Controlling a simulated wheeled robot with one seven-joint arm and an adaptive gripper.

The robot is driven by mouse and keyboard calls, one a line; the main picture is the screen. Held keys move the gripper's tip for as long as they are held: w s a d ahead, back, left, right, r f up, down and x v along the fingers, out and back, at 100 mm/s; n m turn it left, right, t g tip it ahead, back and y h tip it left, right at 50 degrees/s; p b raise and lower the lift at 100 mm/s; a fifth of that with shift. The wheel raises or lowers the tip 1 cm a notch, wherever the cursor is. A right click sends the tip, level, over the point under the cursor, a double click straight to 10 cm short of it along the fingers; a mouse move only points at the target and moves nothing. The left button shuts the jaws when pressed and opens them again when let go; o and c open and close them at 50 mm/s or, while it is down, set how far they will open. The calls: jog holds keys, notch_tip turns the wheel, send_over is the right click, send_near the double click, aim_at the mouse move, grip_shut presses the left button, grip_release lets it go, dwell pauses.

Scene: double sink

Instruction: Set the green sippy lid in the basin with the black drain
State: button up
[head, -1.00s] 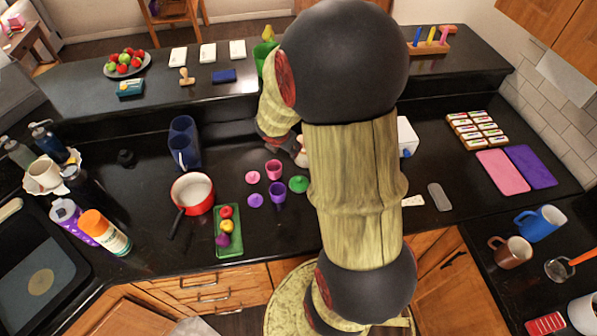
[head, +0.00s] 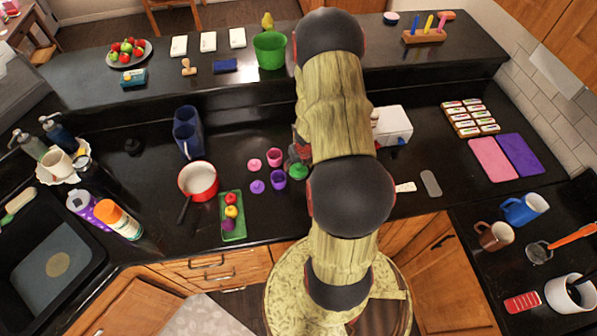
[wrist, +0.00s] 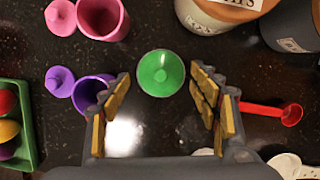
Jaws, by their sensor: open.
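The green sippy lid (head: 298,170) lies on the dark counter beside the purple cup, partly hidden by my arm in the head view. In the wrist view the lid (wrist: 160,73) is round with a raised knob and lies between and just beyond my fingertips. My gripper (wrist: 159,82) is open and empty, pointing down over the counter; my arm hides most of it in the head view. One dark sink basin (head: 85,262) shows at the lower left of the head view with a tan round drain (head: 57,264). I see no black drain.
A pink cup (wrist: 103,17), a purple cup (wrist: 90,92) and their lids lie left of the green lid. Canisters (wrist: 205,15) stand beyond it; a red spoon (wrist: 285,113) lies right. A red pot (head: 197,180), a green tray (head: 232,233) and bottles (head: 118,218) stand toward the basin.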

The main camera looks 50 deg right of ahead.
aim_at(299, 167)
jog(key=x, duration=0.3)
jog(key=shift+f+b, duration=0.15)
jog(key=shift+b, duration=0.15)
jog(key=shift+c, duration=1.2)
jog(key=c, duration=0.6)
jog(key=shift+o, duration=0.2)
